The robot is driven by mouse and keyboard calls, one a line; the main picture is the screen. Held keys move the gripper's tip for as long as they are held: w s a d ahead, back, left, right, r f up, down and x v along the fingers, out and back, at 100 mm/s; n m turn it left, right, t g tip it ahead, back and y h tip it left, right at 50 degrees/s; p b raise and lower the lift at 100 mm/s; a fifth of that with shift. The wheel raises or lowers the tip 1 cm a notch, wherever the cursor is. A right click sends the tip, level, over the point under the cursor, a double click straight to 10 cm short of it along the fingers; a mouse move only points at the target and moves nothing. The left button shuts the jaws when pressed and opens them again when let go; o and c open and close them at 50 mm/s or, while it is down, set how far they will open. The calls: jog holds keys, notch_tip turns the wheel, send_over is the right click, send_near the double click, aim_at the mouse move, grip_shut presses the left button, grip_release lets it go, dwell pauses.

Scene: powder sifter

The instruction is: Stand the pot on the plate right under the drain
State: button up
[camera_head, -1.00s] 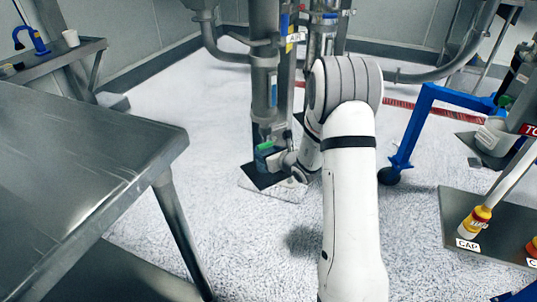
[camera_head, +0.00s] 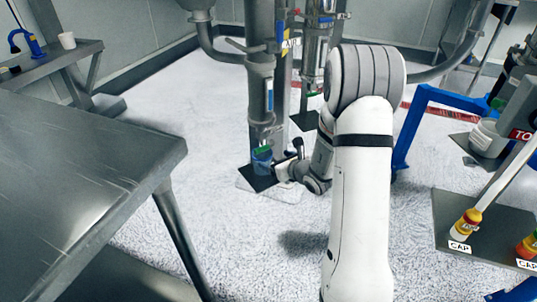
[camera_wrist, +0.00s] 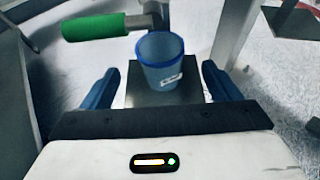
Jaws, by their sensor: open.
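The pot (camera_wrist: 161,62) is a blue, see-through cup with a white mark, standing upright on the dark square plate (camera_wrist: 165,96). In the head view the pot (camera_head: 262,161) is below the drain pipe (camera_head: 262,100), on the plate (camera_head: 257,183) on the floor. The valve's green handle (camera_wrist: 93,27) is to the upper left of the pot in the wrist view, and the outlet is just behind its rim. My gripper (camera_wrist: 161,73) is open, with one blue finger on each side and gaps between fingers and pot. In the head view my gripper (camera_head: 281,170) is right of the pot.
A steel table (camera_head: 85,170) fills the left. A second sifter column (camera_head: 317,60) stands behind. Bare floor lies around the plate.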

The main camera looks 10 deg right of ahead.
jog(key=s+a+r+n+g+y, duration=0.3)
jog(key=s+a+r+n+g, duration=0.25)
jog(key=s+n, duration=0.35)
jog(key=s+a+r+n+g+y, duration=0.2)
jog(key=s+a+r+n+g, duration=0.25)
jog(key=s+a+n, duration=0.45)
jog(key=s+d+r+n+g+h, duration=0.1)
jog(key=s+d+r+n+h, duration=0.2)
jog(key=s+d+n+h, duration=0.6)
jog(key=s+d+n, duration=0.2)
jog(key=s+n, duration=0.2)
jog(key=shift+s+r+n+h+p, duration=0.2)
jog(key=shift+s+n+h+p, duration=0.05)
jog(key=shift+n+h+p, duration=0.15)
jog(key=shift+d+r, duration=0.1)
notch_tip(320, 180, up, 33)
jog(key=t+p, duration=0.1)
jog(key=p, duration=2.9)
jog(key=shift+s+f, duration=0.2)
jog(key=shift+s, duration=0.05)
